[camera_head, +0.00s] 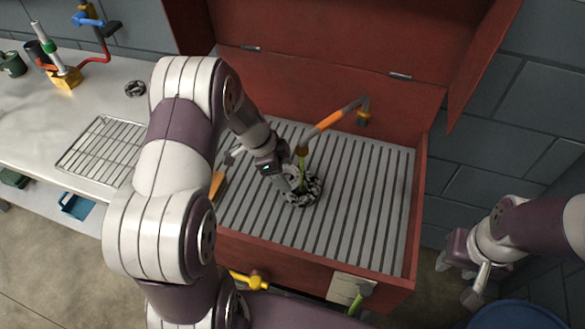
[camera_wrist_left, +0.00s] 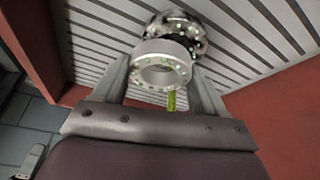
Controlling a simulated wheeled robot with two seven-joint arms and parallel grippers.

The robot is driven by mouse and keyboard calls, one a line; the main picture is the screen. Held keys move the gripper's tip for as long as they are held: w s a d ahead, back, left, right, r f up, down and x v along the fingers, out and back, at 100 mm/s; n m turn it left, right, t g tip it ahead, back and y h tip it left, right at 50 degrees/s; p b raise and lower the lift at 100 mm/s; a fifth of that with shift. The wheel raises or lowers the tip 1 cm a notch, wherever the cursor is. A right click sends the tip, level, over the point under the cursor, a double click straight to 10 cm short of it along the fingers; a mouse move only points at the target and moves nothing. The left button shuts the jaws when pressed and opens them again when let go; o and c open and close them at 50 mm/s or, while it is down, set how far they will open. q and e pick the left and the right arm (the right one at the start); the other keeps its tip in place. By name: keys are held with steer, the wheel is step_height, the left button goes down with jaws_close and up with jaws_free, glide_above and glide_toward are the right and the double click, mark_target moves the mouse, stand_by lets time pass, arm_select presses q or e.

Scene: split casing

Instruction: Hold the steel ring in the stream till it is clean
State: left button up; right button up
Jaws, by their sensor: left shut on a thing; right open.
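The steel ring (camera_wrist_left: 160,68) is pale grey with small greenish spots around its face. It sits between the fingers of my left gripper (camera_wrist_left: 165,75), which is shut on it. In the head view the ring (camera_head: 291,174) is over the slatted floor of the red basin. My right gripper (camera_head: 466,275) is open and empty, outside the basin at the right.
A mottled dark round patch or part (camera_head: 305,191) is on the slats (camera_head: 365,200) beneath the ring. The red basin's walls (camera_head: 418,215) enclose the work area. A bench with a wire rack (camera_head: 98,150) and a dark ring-like part (camera_head: 135,88) stands at left.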

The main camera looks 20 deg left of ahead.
arm_select(q)
steer(key=s+a, duration=0.1)
steer(key=s, duration=0.1)
steer(key=s+a+b, duration=0.1)
steer(key=s, duration=0.1)
steer(key=shift+s+a, duration=0.2)
stand_by(1.1)
steer(key=s+a+r, duration=0.2)
steer(key=s+r, duration=0.2)
steer(key=shift+s+p, duration=0.25)
steer(key=shift+p, duration=0.05)
stand_by(0.3)
